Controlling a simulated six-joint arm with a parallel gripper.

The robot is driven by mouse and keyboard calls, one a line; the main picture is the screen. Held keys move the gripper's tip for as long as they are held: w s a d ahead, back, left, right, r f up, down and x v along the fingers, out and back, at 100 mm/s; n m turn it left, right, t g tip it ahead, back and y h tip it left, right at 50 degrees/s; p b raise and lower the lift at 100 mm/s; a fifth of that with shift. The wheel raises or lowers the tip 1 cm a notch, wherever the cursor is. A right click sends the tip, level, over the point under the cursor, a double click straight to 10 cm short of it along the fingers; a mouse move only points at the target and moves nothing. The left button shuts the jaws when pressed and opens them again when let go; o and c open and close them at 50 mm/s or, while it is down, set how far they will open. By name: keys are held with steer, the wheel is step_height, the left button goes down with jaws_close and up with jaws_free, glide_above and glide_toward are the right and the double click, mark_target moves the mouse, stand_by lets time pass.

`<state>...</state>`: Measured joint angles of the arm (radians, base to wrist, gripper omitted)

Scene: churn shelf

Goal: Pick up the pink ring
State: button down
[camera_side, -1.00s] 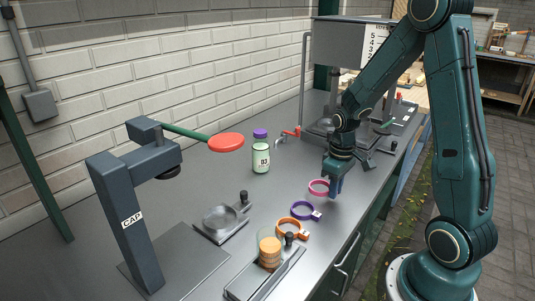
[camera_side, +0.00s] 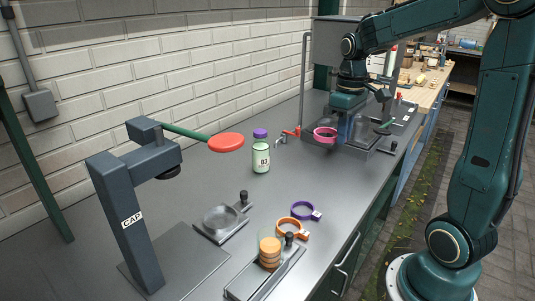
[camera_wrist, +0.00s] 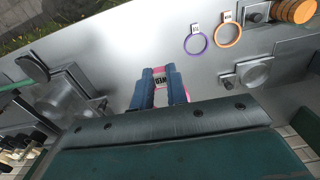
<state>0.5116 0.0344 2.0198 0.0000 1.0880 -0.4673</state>
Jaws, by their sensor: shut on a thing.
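The pink ring (camera_side: 325,134) is in the side view, raised above the bench near the machine at the back. My gripper (camera_side: 343,130) is shut on it, seemingly at its tab. The purple ring (camera_side: 304,211) and the orange ring (camera_side: 292,229) lie on the bench toward the front, apart from my gripper.
The press marked CAP (camera_side: 131,220) stands front left. A cylinder of orange discs (camera_side: 269,250) sits in a metal channel. Bench (camera_side: 270,196) between jar and purple ring is clear.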

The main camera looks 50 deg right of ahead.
steer(key=shift+r, duration=0.4)
steer(key=shift+w, duration=0.1)
stand_by(0.3)
steer(key=shift+w, duration=0.2)
steer(key=w, duration=2.1)
steer(key=shift+w+d+n, duration=0.25)
steer(key=shift+d+n, duration=0.05)
steer(key=shift+d, duration=0.05)
steer(key=shift+f, duration=0.1)
steer(key=shift+f, duration=1.9)
steer(key=shift+f, duration=0.15)
